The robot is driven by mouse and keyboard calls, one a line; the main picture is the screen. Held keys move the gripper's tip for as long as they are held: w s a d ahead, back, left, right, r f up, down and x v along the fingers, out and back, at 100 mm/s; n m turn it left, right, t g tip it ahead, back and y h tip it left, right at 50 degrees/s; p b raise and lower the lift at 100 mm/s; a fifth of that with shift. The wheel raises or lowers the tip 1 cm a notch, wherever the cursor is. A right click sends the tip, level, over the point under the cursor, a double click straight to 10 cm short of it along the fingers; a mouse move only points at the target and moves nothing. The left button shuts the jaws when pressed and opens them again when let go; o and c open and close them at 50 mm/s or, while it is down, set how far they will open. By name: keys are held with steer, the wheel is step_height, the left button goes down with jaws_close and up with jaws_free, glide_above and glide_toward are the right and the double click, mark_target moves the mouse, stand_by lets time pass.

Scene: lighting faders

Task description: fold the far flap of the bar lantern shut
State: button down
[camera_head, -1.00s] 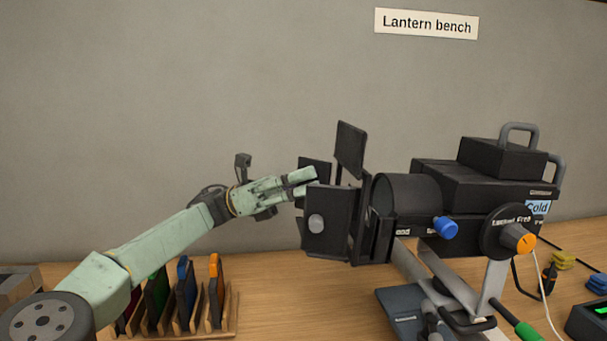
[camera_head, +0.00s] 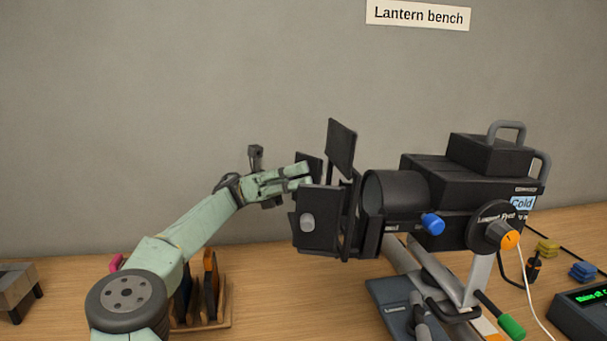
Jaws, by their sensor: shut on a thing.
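The bar lantern (camera_head: 425,175) is black and stands on a stand on the bench, its flaps at its left, front end. The top flap (camera_head: 341,148) stands up and the near flap (camera_head: 318,232), with a round grey knob, sticks out to the left. The far flap (camera_head: 315,163) shows only in part behind the near flap, also swung out from the lantern's front. My gripper (camera_head: 304,177) reaches in from the left, shut on the far flap's outer edge. The near flap and fingers hide the exact contact.
A wooden rack (camera_head: 222,318) with upright coloured frames stands under my arm. A blue knob (camera_head: 432,223) and an orange knob (camera_head: 509,239) stick out on the lantern's near side. A console (camera_head: 580,313) sits at the right. The wall is close behind.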

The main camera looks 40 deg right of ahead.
steer(key=shift+d+r, duration=0.1)
steer(key=c, duration=1.5)
jaws_free()
steer(key=shift+d, duration=0.15)
step_height(320, 180, up, 10)
steer(key=shift+f, duration=0.1)
steer(key=shift+c, duration=0.4)
